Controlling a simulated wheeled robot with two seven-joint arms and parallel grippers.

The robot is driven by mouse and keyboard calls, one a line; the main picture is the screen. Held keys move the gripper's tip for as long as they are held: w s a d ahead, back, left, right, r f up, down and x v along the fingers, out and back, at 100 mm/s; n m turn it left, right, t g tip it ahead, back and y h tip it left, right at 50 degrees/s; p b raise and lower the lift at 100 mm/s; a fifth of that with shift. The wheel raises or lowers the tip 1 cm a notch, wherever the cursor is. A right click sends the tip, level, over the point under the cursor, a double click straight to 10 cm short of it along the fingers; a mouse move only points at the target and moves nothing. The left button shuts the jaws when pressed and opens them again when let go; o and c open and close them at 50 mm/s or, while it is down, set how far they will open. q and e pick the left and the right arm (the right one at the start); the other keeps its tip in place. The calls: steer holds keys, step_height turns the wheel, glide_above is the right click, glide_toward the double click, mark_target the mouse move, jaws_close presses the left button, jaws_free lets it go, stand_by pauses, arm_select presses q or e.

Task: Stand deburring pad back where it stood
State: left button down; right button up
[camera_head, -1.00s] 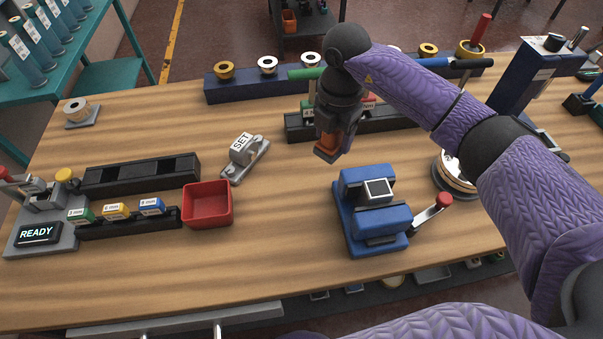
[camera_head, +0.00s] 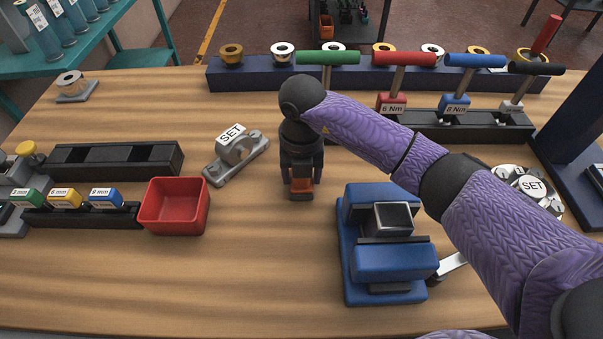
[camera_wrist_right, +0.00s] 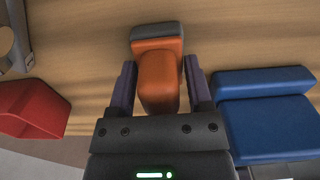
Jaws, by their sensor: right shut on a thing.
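The deburring pad (camera_wrist_right: 158,75) is an orange block with a dark grey end, seen in the right wrist view between my fingers. My right gripper (camera_head: 300,180) is shut on it. My left gripper is not in view.
The blue vise (camera_head: 393,262) stands close to the right of my gripper. A red bin (camera_head: 174,206) and a grey SET fixture (camera_head: 237,152) stand to the left. Black racks (camera_head: 112,158) lie further left. Torque drivers stand in a rack (camera_head: 455,122) behind my arm.

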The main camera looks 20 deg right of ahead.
steer(key=o, duration=1.2)
steer(key=shift+r, duration=0.3)
step_height(320, 180, up, 12)
steer(key=p, duration=0.2)
steer(key=shift+f+p, duration=0.2)
steer(key=shift+p, duration=0.1)
